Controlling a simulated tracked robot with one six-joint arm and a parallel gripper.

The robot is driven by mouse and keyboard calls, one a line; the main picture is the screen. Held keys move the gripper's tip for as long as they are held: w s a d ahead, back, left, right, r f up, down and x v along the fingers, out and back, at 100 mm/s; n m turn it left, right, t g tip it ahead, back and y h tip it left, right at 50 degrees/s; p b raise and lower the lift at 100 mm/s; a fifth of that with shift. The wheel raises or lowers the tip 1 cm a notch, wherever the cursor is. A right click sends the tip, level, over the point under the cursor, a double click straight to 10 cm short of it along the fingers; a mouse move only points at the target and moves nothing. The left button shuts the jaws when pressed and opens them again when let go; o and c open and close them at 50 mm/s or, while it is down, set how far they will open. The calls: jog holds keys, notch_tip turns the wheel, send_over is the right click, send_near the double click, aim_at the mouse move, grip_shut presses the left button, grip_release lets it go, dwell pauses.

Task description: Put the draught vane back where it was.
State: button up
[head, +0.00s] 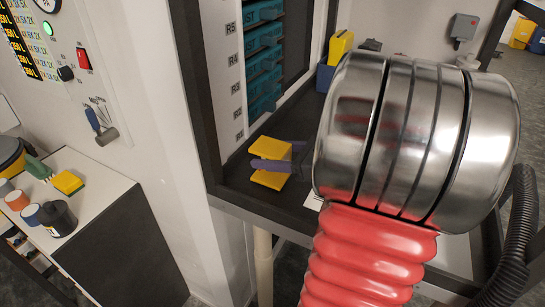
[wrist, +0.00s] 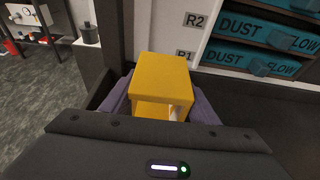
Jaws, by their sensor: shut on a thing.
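My gripper (head: 277,165) has purple fingers shut on a yellow C-shaped piece (head: 268,147). In the wrist view the yellow piece (wrist: 160,75) sits between the two fingers (wrist: 160,108), with a gap under its top slab. It is at the left end of the dark bench (head: 235,182), beside the rack post. I cannot tell whether it touches the bench. No label marks any piece as the draught vane, so I cannot tell for certain that the yellow piece is it.
A rack of teal units (head: 264,60) marked R-numbers stands behind; in the wrist view the units (wrist: 255,60) read "DUST FLOW". A blue holder (head: 325,77) has another yellow piece (head: 340,46). My metal-and-red arm covers the right. A white-topped cabinet (head: 105,190) stands at left.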

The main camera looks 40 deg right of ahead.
jog(key=shift+f, duration=0.5)
jog(key=o, duration=1.2)
jog(key=shift+f, duration=0.1)
jog(key=shift+o, duration=0.2)
jog(key=shift+s+d+r, duration=0.2)
jog(key=shift+s+r, duration=0.05)
jog(key=shift+s, duration=0.2)
jog(key=v, duration=1.1)
jog(key=shift+a, duration=0.1)
jog(key=shift+r, duration=0.1)
